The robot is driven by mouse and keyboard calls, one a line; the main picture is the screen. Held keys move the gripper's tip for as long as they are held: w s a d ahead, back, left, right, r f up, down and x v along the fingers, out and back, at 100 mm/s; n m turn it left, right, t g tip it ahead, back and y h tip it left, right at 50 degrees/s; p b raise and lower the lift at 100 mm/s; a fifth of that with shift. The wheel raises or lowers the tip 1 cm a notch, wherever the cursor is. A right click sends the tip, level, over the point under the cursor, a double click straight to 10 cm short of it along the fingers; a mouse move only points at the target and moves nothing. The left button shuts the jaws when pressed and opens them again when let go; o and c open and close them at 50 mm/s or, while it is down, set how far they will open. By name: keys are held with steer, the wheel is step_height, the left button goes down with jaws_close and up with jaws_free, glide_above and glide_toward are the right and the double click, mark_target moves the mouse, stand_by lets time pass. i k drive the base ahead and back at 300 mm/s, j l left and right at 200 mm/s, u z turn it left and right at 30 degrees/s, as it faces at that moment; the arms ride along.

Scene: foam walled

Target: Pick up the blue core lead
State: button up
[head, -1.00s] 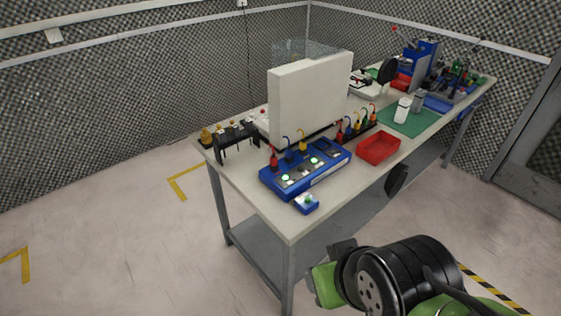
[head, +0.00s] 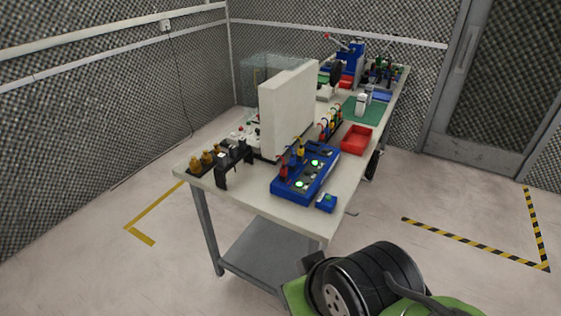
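A blue tester box (head: 306,172) with green lights stands near the front end of the bench (head: 262,196). Several small coloured leads rise from its left side: a red one (head: 284,172), a dark blue one that is small and hard to make out (head: 292,158), and a yellow one (head: 300,151). More coloured leads stand in a rack (head: 331,124) further back, too small to tell apart well. Part of my green and black arm shows at the bottom right, off the bench. My gripper's fingers are not visible.
A tall white panel (head: 287,108) stands behind the box. A black rack (head: 233,165), brass-coloured pieces (head: 207,158), a small blue box (head: 326,203) and a red tray (head: 357,138) are nearby. Floor around the bench is open, with yellow-black tape (head: 470,246) at right.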

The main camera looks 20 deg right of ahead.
mark_target(292, 160)
steer(key=i+j+z, duration=0.45)
steer(key=i+j, duration=0.4)
steer(key=j, duration=0.15)
steer(key=i+j+z, duration=0.2)
steer(key=i, duration=0.35)
steer(key=l, duration=0.1)
